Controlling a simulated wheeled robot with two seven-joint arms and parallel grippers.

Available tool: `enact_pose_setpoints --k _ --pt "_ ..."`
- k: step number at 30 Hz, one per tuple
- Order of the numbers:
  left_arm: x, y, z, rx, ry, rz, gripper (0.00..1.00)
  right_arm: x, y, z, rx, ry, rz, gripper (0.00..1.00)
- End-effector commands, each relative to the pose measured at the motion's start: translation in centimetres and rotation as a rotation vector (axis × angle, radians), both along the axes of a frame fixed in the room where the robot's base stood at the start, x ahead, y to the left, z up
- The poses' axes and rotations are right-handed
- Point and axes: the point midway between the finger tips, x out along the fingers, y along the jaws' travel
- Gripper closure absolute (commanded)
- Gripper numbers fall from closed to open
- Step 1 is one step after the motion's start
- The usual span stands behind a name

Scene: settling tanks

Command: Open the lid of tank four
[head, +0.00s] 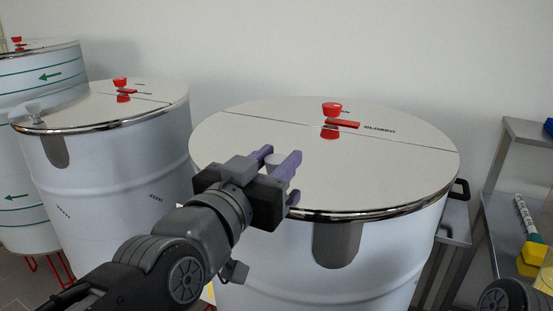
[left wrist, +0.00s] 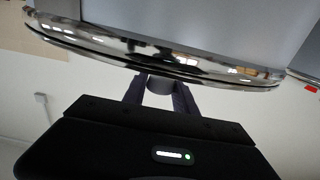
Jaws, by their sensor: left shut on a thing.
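The nearest white tank (head: 300,262) stands in the middle of the head view. Its round pale lid (head: 400,180) lies flat and looks shut. A seam crosses the lid, and a red knob with a red lever (head: 342,124) sits behind it. My left gripper (head: 280,162), with purple fingers, is at the lid's front left edge. It is shut on a small grey knob (head: 271,157), partly hidden by the fingers. The knob also shows between the fingers in the left wrist view (left wrist: 159,84), beside the shiny rim. I cannot read a tank number. My right gripper is not in view.
A second lidded tank (head: 110,165) stands to the left, with a third (head: 22,215) behind it. A metal shelf (head: 525,135) with yellow items (head: 533,252) stands at the right. A bare wall is behind; the space above the lid is clear.

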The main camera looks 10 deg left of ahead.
Motion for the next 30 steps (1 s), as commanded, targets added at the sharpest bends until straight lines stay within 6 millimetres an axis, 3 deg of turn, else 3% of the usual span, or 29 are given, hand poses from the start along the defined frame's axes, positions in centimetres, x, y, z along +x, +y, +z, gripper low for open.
enact_pose_setpoints --k 23,30 --pt "0.0 0.0 0.0 0.0 0.0 0.0 1.0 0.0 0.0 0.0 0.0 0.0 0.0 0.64" --pt "0.1 0.0 0.8 0.005 0.016 0.0 1.0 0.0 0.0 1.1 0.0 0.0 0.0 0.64"
